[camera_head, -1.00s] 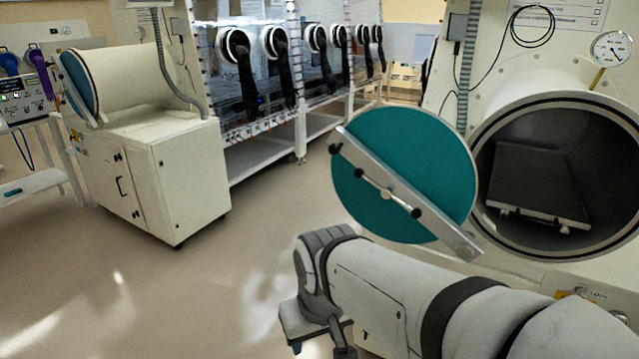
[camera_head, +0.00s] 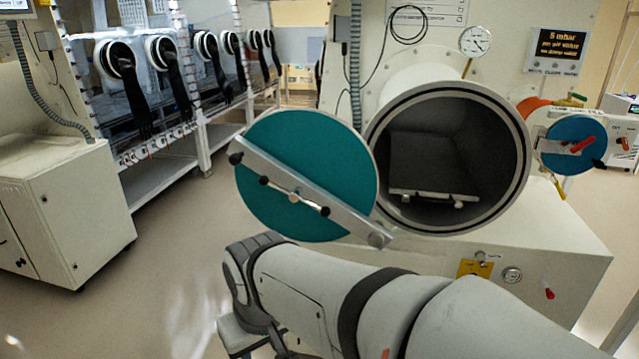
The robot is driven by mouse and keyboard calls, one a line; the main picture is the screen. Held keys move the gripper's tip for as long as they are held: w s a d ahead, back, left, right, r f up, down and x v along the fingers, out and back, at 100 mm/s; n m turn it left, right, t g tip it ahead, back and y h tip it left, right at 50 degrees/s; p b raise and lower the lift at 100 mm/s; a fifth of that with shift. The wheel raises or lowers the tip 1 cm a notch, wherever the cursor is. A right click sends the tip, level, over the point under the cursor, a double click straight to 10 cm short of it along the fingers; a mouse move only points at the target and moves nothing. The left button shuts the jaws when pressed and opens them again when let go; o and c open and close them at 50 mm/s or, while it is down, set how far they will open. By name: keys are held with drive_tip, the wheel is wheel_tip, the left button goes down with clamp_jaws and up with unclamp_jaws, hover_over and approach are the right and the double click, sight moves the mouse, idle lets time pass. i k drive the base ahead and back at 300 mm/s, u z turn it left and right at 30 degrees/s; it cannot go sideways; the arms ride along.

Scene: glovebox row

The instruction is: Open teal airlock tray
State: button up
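The teal airlock door (camera_head: 300,150), a round disc with a metal bar across it, stands swung open to the left of the airlock mouth (camera_head: 517,140). Inside the dark round chamber lies a flat grey tray (camera_head: 430,165). A pale front edge with a small handle (camera_head: 432,197) faces me, and the tray appears to be inside the chamber. My arm reaches across the lower middle, below the door and the chamber.
A smaller blue round door (camera_head: 572,144) with red handles is at the right. A pressure gauge (camera_head: 474,41) and a display (camera_head: 556,50) are above the chamber. A white cabinet (camera_head: 75,205) stands left. Open floor (camera_head: 165,290) lies between the cabinet and my arm.

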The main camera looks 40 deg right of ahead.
sight(422, 165)
drive_tip(key=z, duration=3.35)
drive_tip(key=k, duration=0.95)
drive_tip(key=u, duration=1.05)
drive_tip(key=i, duration=0.95)
drive_tip(key=u, duration=0.05)
